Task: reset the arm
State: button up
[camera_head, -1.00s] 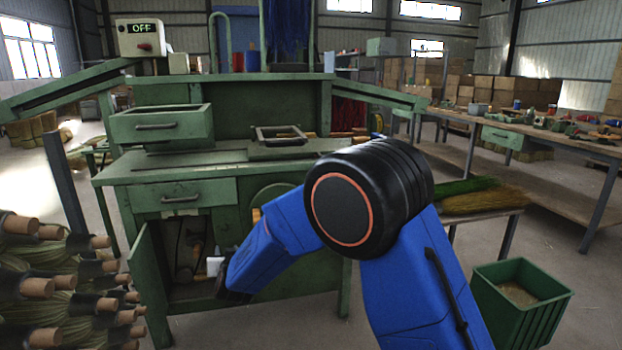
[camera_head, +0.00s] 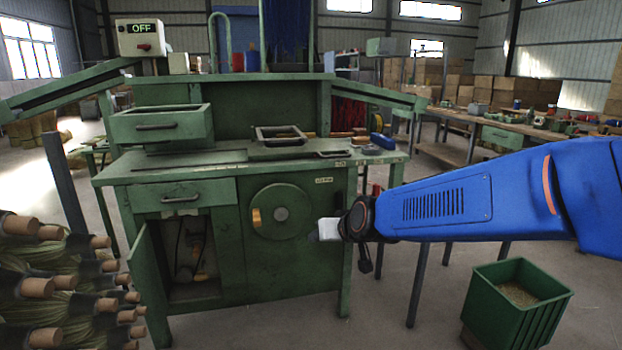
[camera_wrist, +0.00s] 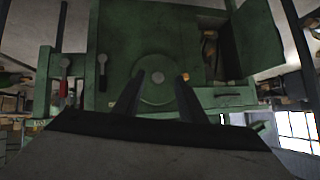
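My gripper (camera_wrist: 159,76) shows in the wrist view with two dark fingers apart and nothing between them. Behind the gap is the round green handwheel (camera_wrist: 157,94) of the machine. In the head view my gripper (camera_head: 329,229) is small, in front of the green winding machine (camera_head: 290,185), right of the handwheel (camera_head: 279,213). It appears clear of the machine's front. My blue arm stretches in from the right edge, nearly level. The fingers cannot be made out well in the head view.
The machine's lower left door (camera_head: 152,285) hangs open. A control box (camera_head: 140,39) reads OFF. Brooms (camera_head: 60,285) are stacked at the lower left. A green bin (camera_head: 517,305) stands on the right below my arm. A long workbench (camera_head: 520,130) runs behind. Floor is clear before the machine.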

jog(key=s+d+f+m+g+h, duration=0.1)
jog(key=s+d+f+g+h, duration=0.1)
jog(key=s+d, duration=1)
jog(key=s+d+f+m+g+h, duration=0.1)
jog(key=s+d+f+g+h, duration=0.1)
jog(key=s+d, duration=1.1)
jog(key=s+f, duration=0.1)
jog(key=s, duration=0.7)
jog(key=shift+s+d+m+g+h, duration=0.2)
jog(key=shift+s+m+g+h, duration=0.1)
jog(key=shift+h, duration=0.1)
jog(key=shift+w, duration=0.1)
jog(key=shift+c, duration=0.4)
